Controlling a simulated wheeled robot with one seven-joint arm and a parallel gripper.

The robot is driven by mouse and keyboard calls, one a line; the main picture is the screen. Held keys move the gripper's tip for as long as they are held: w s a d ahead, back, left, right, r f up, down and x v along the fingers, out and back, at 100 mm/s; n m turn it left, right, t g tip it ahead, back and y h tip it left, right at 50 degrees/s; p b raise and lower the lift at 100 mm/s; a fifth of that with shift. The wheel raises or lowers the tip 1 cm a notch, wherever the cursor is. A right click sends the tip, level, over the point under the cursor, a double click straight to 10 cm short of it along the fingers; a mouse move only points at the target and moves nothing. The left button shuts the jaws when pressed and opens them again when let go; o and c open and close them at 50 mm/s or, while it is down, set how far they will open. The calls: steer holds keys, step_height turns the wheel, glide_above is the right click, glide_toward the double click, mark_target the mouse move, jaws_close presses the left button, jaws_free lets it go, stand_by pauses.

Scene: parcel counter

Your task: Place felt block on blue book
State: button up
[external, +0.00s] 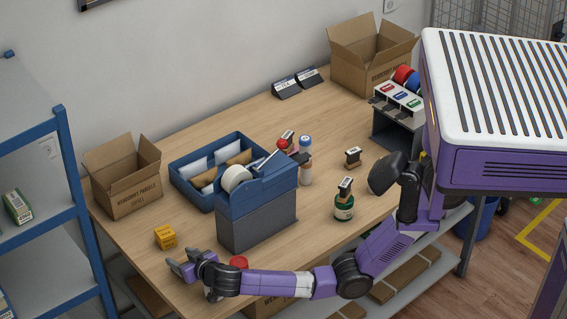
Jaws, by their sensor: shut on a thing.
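My gripper (182,269) is over the front left edge area of the wooden counter, at the end of my purple arm. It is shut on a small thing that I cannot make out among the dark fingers. I cannot pick out a felt block for sure. No blue book is clearly recognisable in the external view. A yellow printed block (165,237) sits on the counter just behind and left of my gripper, apart from it. A red round thing (238,262) shows behind my wrist, partly hidden by the arm.
A blue-grey tape dispenser (256,219) stands mid-counter beside a blue tray (190,177) of envelopes. Open cartons stand at the left (123,184) and back (366,58). A green bottle (344,207), a glue stick (306,166) and stamps stand at the right. Bare wood (240,122) lies behind the tray.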

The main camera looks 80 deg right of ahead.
steer(key=shift+f, duration=0.55)
steer(key=shift+f, duration=0.2)
steer(key=o, duration=1.4)
steer(key=shift+r, duration=0.15)
steer(key=shift+a+r, duration=0.1)
steer(key=b+v, duration=0.1)
steer(key=v, duration=1.1)
